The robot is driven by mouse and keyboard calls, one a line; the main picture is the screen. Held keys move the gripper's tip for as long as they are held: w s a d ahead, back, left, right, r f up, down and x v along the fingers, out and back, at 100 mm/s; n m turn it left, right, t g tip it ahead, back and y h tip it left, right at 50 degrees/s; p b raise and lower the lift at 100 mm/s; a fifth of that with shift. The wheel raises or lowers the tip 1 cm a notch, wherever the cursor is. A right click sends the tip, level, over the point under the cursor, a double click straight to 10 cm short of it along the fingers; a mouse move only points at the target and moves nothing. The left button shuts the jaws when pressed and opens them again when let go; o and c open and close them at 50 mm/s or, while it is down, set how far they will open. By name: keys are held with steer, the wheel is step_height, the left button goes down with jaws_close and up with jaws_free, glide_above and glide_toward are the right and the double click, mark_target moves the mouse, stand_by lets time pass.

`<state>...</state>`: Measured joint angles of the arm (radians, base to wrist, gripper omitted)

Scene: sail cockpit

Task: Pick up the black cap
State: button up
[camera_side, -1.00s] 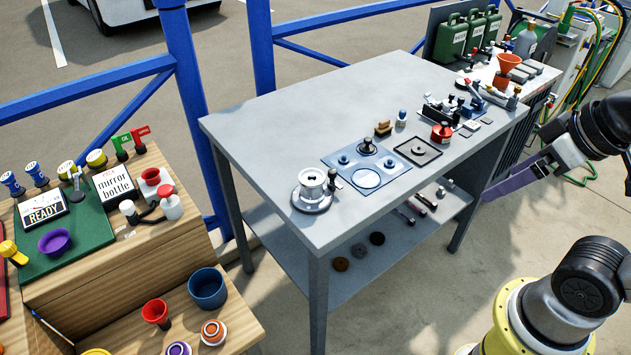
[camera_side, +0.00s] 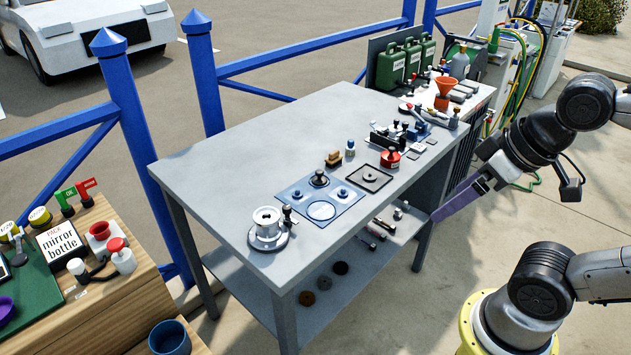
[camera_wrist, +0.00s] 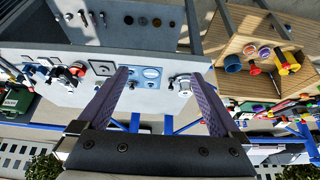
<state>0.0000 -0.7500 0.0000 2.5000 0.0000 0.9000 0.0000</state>
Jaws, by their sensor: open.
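A black knob-like cap (camera_side: 319,179) stands on the blue plate (camera_side: 345,212) on the grey table, behind two smaller blue-black knobs. I cannot tell for sure that it is the black cap meant, as dark discs (camera_side: 340,268) also lie on the lower shelf. My gripper (camera_wrist: 160,72) shows two long purple fingers spread wide apart with nothing between them. In the wrist view the blue plate (camera_wrist: 142,83) appears in the gap between the fingers, some distance off. In the side view, a purple finger (camera_side: 458,204) is beside the table's right front leg, away from the plate.
A white spool-like fitting (camera_side: 267,224) stands left of the plate. The table's left back area is clear. A wooden bench (camera_side: 115,318) is at the lower left.

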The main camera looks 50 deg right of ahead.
stand_by(0.4)
steer(key=c, duration=0.6)
